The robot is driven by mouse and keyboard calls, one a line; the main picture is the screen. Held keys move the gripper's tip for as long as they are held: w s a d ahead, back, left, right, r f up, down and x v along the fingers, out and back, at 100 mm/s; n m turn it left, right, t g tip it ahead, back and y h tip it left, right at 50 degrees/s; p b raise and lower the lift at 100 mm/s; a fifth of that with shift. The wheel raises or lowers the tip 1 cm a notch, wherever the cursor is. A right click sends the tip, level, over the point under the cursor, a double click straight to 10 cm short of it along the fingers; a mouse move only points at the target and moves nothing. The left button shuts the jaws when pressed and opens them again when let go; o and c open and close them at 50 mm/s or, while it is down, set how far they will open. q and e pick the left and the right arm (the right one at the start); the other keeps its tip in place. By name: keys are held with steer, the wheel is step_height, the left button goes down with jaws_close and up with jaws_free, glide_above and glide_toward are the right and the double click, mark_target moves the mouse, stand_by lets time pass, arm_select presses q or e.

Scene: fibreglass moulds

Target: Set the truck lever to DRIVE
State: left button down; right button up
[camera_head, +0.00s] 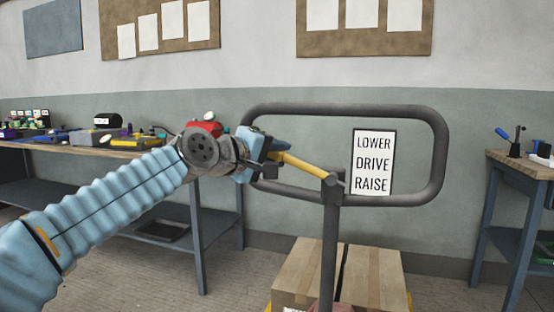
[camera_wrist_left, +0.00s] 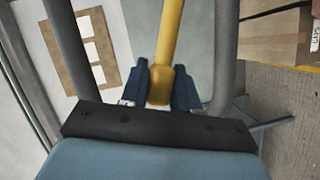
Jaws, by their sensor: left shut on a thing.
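The truck's yellow lever (camera_head: 303,164) runs from a grey pivot block on the post (camera_head: 329,245) up to the left, its outer end higher than the pivot. My left gripper (camera_head: 268,163) is shut on the lever's outer end. In the left wrist view the lever (camera_wrist_left: 169,35) runs between the dark blue fingers of my left gripper (camera_wrist_left: 161,88), its thicker end held between them. A white sign (camera_head: 372,162) inside the handle loop reads LOWER, DRIVE, RAISE from top to bottom. My right gripper is not in view.
The truck's grey handle loop (camera_head: 345,110) surrounds the lever and passes close by my left gripper. Cardboard boxes (camera_head: 372,275) stand low behind the post. A workbench (camera_head: 110,150) with tools is at the left, another bench (camera_head: 525,165) at the right.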

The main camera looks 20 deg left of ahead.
arm_select(q)
steer(key=f+n+b, duration=0.1)
steer(key=b, duration=0.1)
steer(key=f+n+t+b, duration=0.1)
steer(key=f+b, duration=0.1)
steer(key=f+n+h+b, duration=0.1)
steer(key=b, duration=0.1)
steer(key=shift+a+f+n, duration=0.25)
steer(key=shift+a+n, duration=0.05)
steer(key=shift+a, duration=0.05)
steer(key=c, duration=0.9)
jaws_free()
steer(key=shift+f, duration=0.1)
